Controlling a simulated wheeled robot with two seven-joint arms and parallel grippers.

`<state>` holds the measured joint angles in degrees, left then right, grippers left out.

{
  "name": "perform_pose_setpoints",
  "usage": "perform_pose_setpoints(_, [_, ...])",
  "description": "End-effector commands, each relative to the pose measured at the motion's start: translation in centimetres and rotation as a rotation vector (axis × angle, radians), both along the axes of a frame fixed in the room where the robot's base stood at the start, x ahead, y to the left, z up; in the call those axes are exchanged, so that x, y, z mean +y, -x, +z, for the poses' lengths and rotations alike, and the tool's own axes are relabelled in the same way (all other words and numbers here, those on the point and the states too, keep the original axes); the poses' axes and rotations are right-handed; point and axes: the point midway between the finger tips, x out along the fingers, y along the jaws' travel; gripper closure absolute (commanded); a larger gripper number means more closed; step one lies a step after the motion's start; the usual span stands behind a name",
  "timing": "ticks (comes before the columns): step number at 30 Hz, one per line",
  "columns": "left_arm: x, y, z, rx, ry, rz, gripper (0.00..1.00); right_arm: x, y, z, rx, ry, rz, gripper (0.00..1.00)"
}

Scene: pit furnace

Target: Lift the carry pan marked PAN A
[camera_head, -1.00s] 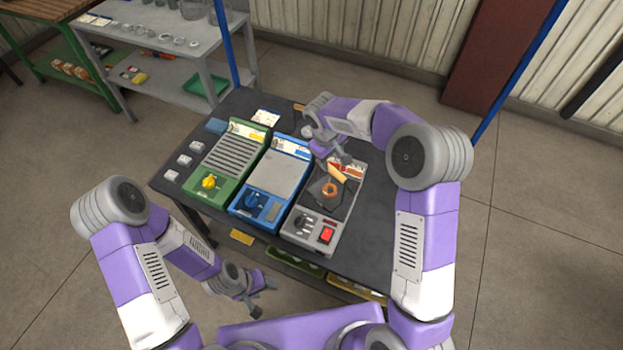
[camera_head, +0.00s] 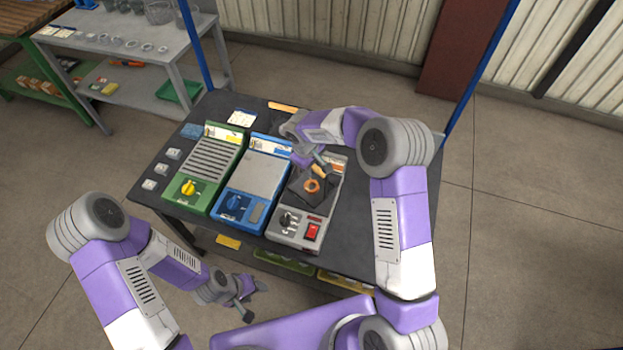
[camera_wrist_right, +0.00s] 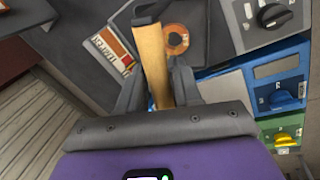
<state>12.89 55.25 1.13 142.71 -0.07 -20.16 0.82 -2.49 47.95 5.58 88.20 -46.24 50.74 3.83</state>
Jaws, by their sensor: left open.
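A small dark pan (camera_head: 300,193) with a copper-coloured ring (camera_head: 311,186) on it is at the grey hot-plate unit (camera_head: 287,227), the rightmost on the table. I cannot read a PAN A mark. Its pale wooden handle (camera_wrist_right: 152,62) runs between the fingers of my right gripper (camera_wrist_right: 157,88), which look closed on it. My right gripper (camera_head: 318,162) is also above the unit's far part in the head view. Whether the pan touches the plate is unclear. My left gripper (camera_head: 255,301) is open and empty, in front of the table's near edge.
A blue unit (camera_head: 249,189) and a green unit (camera_head: 207,167) stand left of the grey one on the dark table (camera_head: 370,218). Small grey blocks (camera_head: 161,169) lie at the left edge. A shelf bench (camera_head: 120,55) stands behind. The table's right side is mostly clear.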

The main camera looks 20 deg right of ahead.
Motion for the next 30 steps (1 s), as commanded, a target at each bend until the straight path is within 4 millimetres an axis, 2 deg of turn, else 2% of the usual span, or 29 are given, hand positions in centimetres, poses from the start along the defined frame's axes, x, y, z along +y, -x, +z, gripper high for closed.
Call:
perform_pose_setpoints(1, [0.0, 0.0, 0.0, 0.0, 0.0, 0.0, 0.47, 0.0, 0.0, 0.0, 0.0, 0.0, 0.0, 0.75])
perform_pose_setpoints(6, [0.0, 0.0, 0.0, 0.0, 0.0, 0.0, 0.47, 0.0, 0.0, 0.0, 0.0, 0.0, 0.0, 1.0])
perform_pose_setpoints(20, [0.0, 0.0, 0.1, 0.0, 0.0, 0.0, 0.47, 0.0, -0.1, 0.4, -0.002, 0.0, -0.001, 1.0])
perform_pose_setpoints(23, [0.0, 0.0, 0.2, 0.0, 0.0, 0.0, 0.47, 0.0, -0.1, 1.5, -0.005, 0.0, 0.0, 1.0])
perform_pose_setpoints(30, [0.0, 0.0, 1.0, 0.0, 0.0, 0.0, 0.47, 0.0, -0.1, 6.4, -0.007, -0.001, -0.001, 1.0])
